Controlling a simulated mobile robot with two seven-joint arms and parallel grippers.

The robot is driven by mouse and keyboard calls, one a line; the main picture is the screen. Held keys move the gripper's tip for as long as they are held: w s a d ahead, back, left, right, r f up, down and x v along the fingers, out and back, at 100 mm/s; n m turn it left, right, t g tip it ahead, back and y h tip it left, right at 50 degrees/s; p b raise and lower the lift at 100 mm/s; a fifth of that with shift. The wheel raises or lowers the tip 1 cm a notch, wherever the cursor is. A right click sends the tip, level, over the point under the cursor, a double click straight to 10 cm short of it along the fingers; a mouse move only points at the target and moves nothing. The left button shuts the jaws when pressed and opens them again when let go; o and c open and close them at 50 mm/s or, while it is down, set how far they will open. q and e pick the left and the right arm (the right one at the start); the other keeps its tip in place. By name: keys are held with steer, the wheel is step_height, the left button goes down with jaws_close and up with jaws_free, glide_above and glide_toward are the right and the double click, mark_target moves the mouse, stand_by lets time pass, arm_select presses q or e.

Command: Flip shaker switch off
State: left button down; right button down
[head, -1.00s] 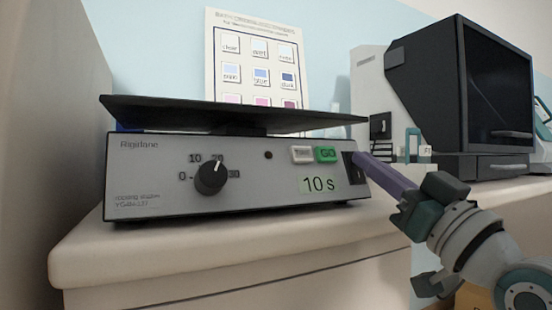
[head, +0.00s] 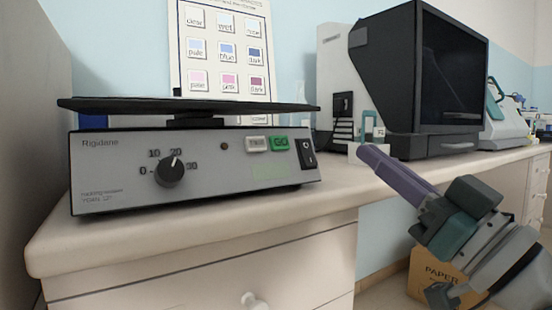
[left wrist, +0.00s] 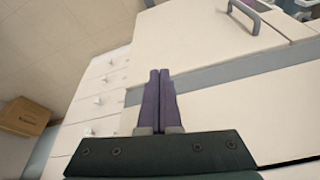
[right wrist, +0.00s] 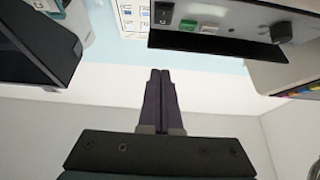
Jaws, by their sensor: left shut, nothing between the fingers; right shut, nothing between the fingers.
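The grey shaker (head: 110,165) with a flat black platform (head: 190,104) stands on the bench at left in the head view. Its black rocker switch (head: 307,153) is at the right end of the front panel and also shows in the right wrist view (right wrist: 163,14). I cannot tell for sure which side is pressed. The small display (head: 270,172) below the buttons is blank. My right gripper (head: 364,154), with purple fingers, is shut and empty, to the right of the switch and apart from it. My left gripper (left wrist: 159,73) is shut and empty, facing cabinet fronts.
A dial (head: 170,172) and a green GO button (head: 279,143) are on the shaker's panel. A colour chart (head: 220,50) is behind it. A large black-fronted machine (head: 405,80) stands at right. A cardboard box (head: 435,275) is on the floor.

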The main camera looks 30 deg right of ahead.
steer(key=shift+r+v, duration=0.2)
steer(key=shift+v, duration=1.05)
steer(key=shift+s, duration=0.15)
